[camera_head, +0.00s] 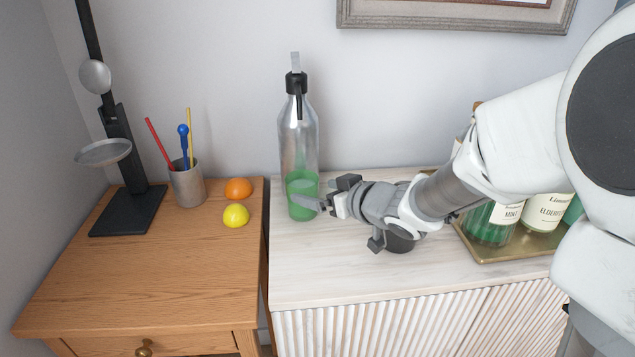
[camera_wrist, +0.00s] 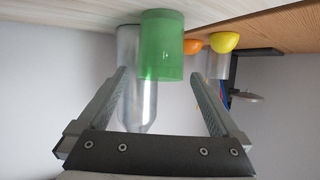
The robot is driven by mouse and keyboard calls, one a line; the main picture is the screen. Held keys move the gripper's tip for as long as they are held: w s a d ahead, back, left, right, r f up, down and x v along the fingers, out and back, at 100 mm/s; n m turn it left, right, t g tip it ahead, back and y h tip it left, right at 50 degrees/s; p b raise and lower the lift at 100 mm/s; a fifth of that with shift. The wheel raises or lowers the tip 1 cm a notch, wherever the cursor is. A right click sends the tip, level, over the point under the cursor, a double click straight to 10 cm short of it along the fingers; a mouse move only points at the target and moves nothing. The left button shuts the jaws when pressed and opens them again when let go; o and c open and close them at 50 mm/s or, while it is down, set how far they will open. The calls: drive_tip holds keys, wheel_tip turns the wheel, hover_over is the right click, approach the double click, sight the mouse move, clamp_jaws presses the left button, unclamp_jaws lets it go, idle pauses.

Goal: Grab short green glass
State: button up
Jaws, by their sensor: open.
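The short green glass (camera_head: 300,187) is see-through and stands upright on the pale cabinet top, in front of a tall clear bottle. My gripper (camera_head: 322,194) reaches in from the right, low over the cabinet top; one finger overlaps the glass's right side in the head view. In the wrist view, which is upside down, the green glass (camera_wrist: 162,45) lies between the lines of the two open fingers (camera_wrist: 160,76), with a gap on each side. I cannot tell how far the fingertips reach past its near side. Nothing is held.
The tall clear bottle (camera_head: 299,140) with a black cap stands close behind the glass. A brass tray (camera_head: 512,247) with bottles is at the right. The cabinet's front left is clear.

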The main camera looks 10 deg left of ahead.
sight(294, 183)
drive_tip(key=b+x, duration=0.2)
drive_tip(key=x, duration=0.4)
drive_tip(key=shift+w+a, duration=0.15)
drive_tip(key=shift+a, duration=0.1)
drive_tip(key=shift+r, duration=0.1)
clamp_jaws()
drive_tip(key=shift+r, duration=0.25)
drive_tip(key=shift+d+r+p, duration=0.1)
drive_tip(key=shift+r+p, duration=1.3)
drive_tip(key=shift+r, duration=0.7)
drive_tip(key=s+d+r+p, duration=0.1)
drive_tip(key=d+r+p, duration=0.4)
drive_tip(key=d, duration=0.6)
drive_tip(key=shift+r, duration=0.65)
